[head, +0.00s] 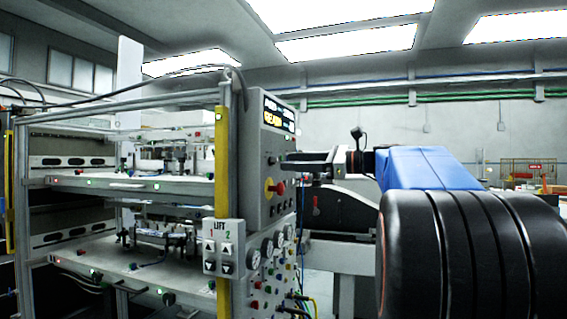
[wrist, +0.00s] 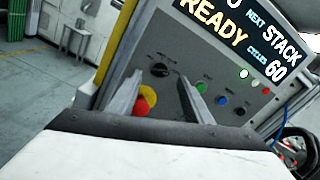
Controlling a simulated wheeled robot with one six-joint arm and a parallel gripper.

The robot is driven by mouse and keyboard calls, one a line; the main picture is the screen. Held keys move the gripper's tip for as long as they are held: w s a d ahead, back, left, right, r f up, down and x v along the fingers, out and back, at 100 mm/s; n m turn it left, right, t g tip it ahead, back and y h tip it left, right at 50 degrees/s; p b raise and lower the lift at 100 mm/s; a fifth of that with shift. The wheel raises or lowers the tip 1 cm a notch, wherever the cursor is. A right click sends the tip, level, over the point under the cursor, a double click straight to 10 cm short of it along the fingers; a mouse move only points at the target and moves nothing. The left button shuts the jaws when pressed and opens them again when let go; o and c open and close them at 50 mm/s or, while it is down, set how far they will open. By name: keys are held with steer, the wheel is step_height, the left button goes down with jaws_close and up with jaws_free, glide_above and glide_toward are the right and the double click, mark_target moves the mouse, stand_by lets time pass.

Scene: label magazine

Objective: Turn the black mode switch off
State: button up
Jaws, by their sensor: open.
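The black mode switch (wrist: 159,70) is a round knob on the grey control panel (wrist: 185,55) in the wrist view. Its exact pointer setting is too small to read. My gripper (wrist: 160,80) is open and empty, its two fingers pointing at the panel on either side of the switch's line. The switch appears beyond the fingertips, and I see no contact. In the head view my gripper (head: 287,167) reaches in from the right, close to the front of the panel (head: 251,140).
A red emergency stop on a yellow disc (wrist: 147,97) sits below the switch, partly hidden by the left finger. Green (wrist: 202,87), blue (wrist: 222,100) and other buttons lie right of it. A lit display (wrist: 225,30) reads READY. A lift box (head: 223,247) hangs lower left.

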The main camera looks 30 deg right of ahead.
mark_target(273, 161)
steer(key=shift+x, duration=1.9)
steer(key=c, duration=1.1)
